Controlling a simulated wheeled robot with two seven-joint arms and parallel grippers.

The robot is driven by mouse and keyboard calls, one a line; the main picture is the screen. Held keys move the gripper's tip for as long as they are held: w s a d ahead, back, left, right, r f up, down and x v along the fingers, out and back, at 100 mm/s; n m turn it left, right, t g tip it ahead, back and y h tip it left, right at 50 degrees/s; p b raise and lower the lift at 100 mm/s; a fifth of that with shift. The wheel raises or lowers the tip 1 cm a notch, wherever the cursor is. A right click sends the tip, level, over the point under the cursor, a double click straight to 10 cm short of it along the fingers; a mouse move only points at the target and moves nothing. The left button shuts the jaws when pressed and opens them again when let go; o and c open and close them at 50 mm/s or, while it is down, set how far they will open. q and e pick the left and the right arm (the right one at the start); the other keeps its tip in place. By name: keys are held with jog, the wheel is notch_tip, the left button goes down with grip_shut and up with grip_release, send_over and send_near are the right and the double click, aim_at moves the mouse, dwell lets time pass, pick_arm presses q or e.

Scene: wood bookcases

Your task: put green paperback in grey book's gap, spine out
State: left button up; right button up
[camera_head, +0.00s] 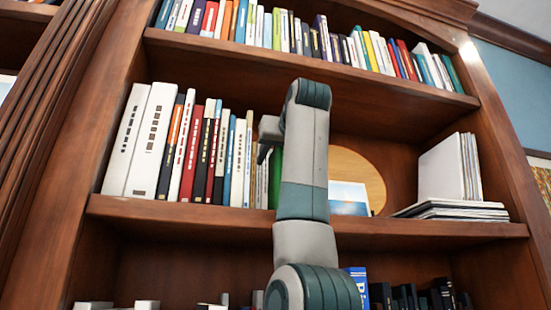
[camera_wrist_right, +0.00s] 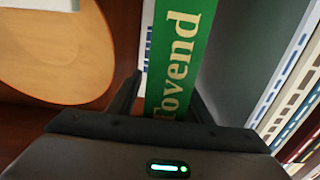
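The green paperback (camera_head: 275,178) stands upright at the right end of the middle shelf's book row, partly hidden behind my right arm. In the right wrist view its green spine (camera_wrist_right: 180,60) faces the camera, with pale lettering. My right gripper (camera_head: 264,152) is at this spine. In the wrist view its two dark fingers (camera_wrist_right: 167,92) lie on either side of the book; whether they press on it is unclear. A plain grey surface (camera_wrist_right: 240,60), possibly a book cover, lies just right of the spine there. I cannot make out a gap. My left gripper is out of view.
Several upright books (camera_head: 205,150) fill the left of the middle shelf (camera_head: 180,215). To the right are an oval wooden board (camera_head: 360,172), a small picture (camera_head: 348,198) and a flat stack with upright white books (camera_head: 440,172). Full rows stand above; more books below.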

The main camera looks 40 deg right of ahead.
jog(key=shift+s+a+f+b, duration=0.1)
jog(key=shift+s+a+b, duration=0.15)
jog(key=shift+s+b, duration=0.15)
jog(key=b+v, duration=0.2)
jog(key=v, duration=0.3)
jog(key=shift+s+a, duration=0.1)
jog(key=shift+s, duration=0.1)
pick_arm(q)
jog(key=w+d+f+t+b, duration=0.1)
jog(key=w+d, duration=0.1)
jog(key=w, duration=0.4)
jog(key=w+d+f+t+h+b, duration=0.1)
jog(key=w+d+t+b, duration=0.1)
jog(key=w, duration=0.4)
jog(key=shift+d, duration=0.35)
pick_arm(e)
jog(key=v, duration=1.1)
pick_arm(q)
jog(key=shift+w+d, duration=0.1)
